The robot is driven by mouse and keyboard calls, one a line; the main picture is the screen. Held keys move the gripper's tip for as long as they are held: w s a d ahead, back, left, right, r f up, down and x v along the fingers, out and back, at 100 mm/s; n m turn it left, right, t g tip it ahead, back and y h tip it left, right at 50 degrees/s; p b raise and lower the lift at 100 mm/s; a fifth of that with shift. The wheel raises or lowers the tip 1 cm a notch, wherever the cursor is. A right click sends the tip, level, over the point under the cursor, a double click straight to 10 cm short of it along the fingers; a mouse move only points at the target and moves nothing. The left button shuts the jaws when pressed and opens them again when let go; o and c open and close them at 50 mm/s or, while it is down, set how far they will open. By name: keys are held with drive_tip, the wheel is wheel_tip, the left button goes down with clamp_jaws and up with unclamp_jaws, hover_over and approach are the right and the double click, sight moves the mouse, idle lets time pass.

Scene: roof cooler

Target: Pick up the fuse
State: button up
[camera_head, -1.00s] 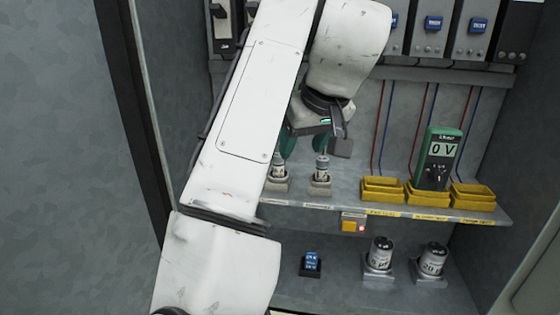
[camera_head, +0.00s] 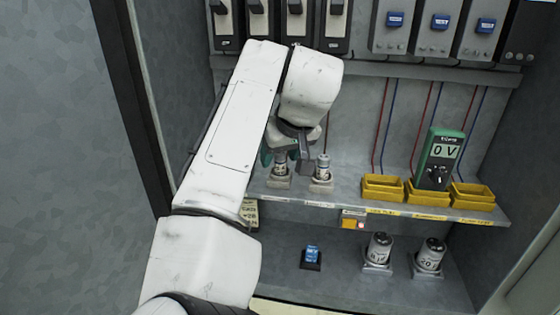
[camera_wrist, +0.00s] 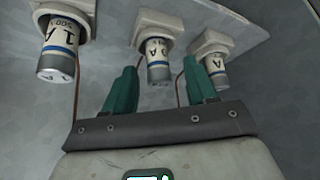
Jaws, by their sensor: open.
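Three white cylindrical fuses with blue bands stand in pale holders in the wrist view: a left one (camera_wrist: 57,57), a middle one (camera_wrist: 158,62) and a right one (camera_wrist: 216,68). In the head view, one fuse (camera_head: 281,165) stands partly behind my gripper (camera_head: 281,154), and another fuse (camera_head: 322,168) stands to its right. The third is not visible there. My gripper's two teal fingers (camera_wrist: 160,66) are open in the wrist view, with the middle fuse lined up in the gap between them. I cannot tell whether the fingers touch it.
The shelf (camera_head: 342,203) also holds yellow trays (camera_head: 382,188) and a green multimeter (camera_head: 439,160) reading 0 V. Below are a blue component (camera_head: 312,255) and two grey cylinders (camera_head: 379,250). Switches (camera_head: 338,25) line the wall above. The cabinet's left wall is close to my arm.

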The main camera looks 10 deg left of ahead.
drive_tip(key=shift+w+a+f, duration=0.15)
drive_tip(key=shift+w+f, duration=0.1)
drive_tip(key=shift+f, duration=0.25)
clamp_jaws()
drive_tip(key=shift+r, duration=0.1)
